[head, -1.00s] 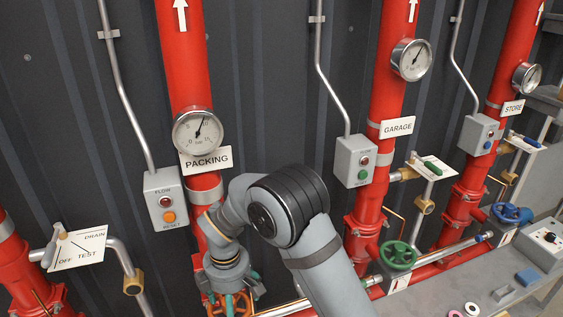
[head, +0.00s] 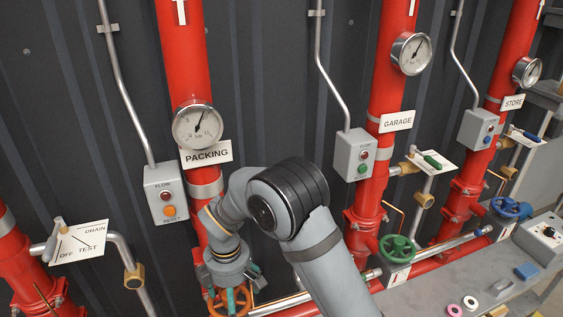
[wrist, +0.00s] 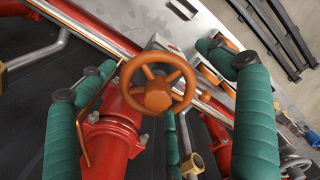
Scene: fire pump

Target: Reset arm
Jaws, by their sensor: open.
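The packing riser's orange handwheel (head: 230,301) shows partly below my gripper (head: 235,278) at the bottom of the head view. My gripper points down at it from above. In the wrist view the orange handwheel (wrist: 157,88) is whole, with spokes and a round hub. The teal-padded fingers of my gripper (wrist: 155,75) stand wide apart on the wheel's left and right, with gaps to its rim. My gripper is open and holds nothing. Whether the fingers reach down to the wheel's level I cannot tell.
The red packing riser (head: 185,60) stands behind my arm, with a gauge (head: 197,126) and a grey flow box (head: 165,194). A drain/test lever plate (head: 78,243) is at left. The garage riser's green wheel (head: 397,249) and the grey bench (head: 440,290) are at right.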

